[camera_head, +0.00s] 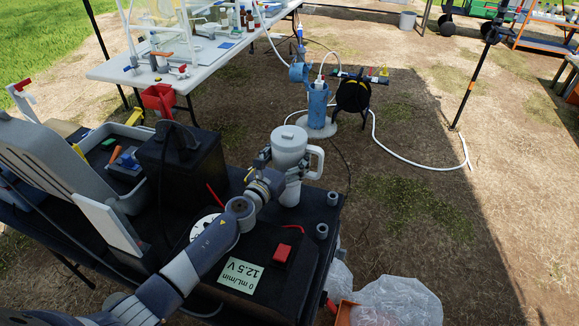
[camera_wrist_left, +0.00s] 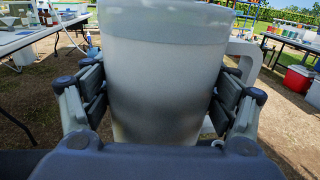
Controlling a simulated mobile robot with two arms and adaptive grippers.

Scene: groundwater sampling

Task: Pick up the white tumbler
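The white tumbler (camera_head: 289,142) has a lid and a handle on its right side, and stands upright at the far right part of the black cart top. My left gripper (camera_head: 280,160) reaches it from the near left. In the left wrist view the pale tumbler body (camera_wrist_left: 165,80) fills the middle, with the finger pads of my left gripper (camera_wrist_left: 160,95) pressed along both its sides. The gripper looks shut on it. I cannot tell whether its base touches the cart. My right gripper is not in view.
The black cart (camera_head: 310,265) holds a black box (camera_head: 185,165), a flow display card (camera_head: 241,275), a red block (camera_head: 282,256) and small grey cylinders (camera_head: 322,231). A white table (camera_head: 215,62) stands behind. A blue well pipe (camera_head: 317,103) and hose reel (camera_head: 353,95) stand beyond.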

